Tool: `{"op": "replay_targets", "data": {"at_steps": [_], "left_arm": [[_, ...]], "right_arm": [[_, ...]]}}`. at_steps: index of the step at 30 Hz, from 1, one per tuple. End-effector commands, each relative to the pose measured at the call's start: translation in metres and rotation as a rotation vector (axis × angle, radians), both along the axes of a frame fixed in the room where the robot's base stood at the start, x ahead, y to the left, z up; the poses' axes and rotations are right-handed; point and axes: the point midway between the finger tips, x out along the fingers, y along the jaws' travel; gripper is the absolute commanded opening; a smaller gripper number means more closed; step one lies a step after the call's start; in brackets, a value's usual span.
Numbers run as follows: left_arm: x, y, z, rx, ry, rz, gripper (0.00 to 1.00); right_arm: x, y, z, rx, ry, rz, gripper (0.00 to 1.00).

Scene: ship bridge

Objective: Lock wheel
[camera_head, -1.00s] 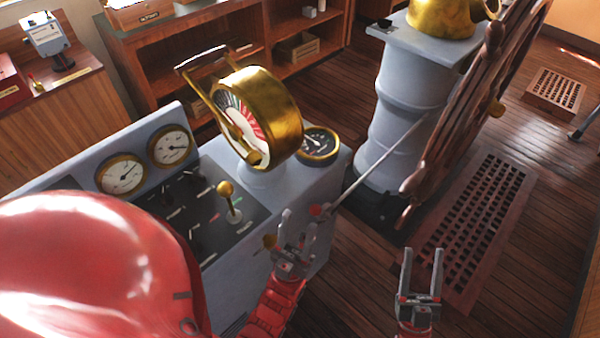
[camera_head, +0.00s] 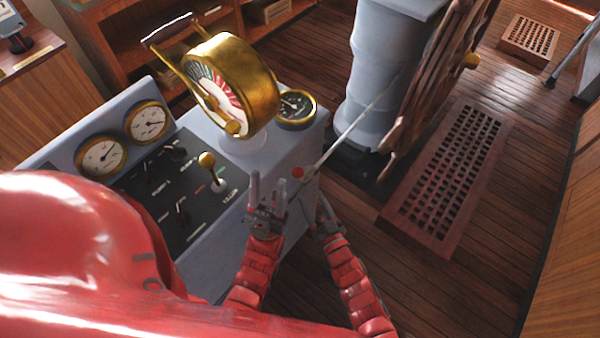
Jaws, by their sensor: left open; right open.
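The ship's wheel (camera_head: 437,78) is dark brown wood, upright beside a grey pedestal (camera_head: 372,75), seen nearly edge-on. A thin metal rod (camera_head: 345,136) slants from the pedestal down to a red knob (camera_head: 298,172) by the console's right end. My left gripper (camera_head: 267,184) is open and empty, pointing up, just left of and below the red knob in the picture. My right gripper (camera_head: 318,208) is seen side-on, open, just below and right of the knob, beside the console's end. I cannot tell whether either gripper touches the knob or rod.
The grey console (camera_head: 90,138) carries gauges, a brass-knobbed lever (camera_head: 208,160) and a large brass telegraph dial (camera_head: 238,85), close to my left gripper. A wooden floor grating (camera_head: 450,180) lies right of the wheel. Bare plank floor is free at lower right.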

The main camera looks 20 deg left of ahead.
Motion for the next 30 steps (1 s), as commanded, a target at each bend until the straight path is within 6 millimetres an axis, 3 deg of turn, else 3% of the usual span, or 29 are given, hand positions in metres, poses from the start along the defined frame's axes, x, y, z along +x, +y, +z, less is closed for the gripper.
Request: {"op": "replay_targets", "data": {"at_steps": [14,30], "left_arm": [[0.0,0.0,0.019,0.0,0.0,0.0,0.46],[0.0,0.0,0.021,0.0,0.0,0.0,0.46]], "right_arm": [[0.057,0.05,0.003,0.003,-0.004,0.0,0.58],[0.069,0.063,0.0,-0.001,-0.002,0.001,0.58]]}}
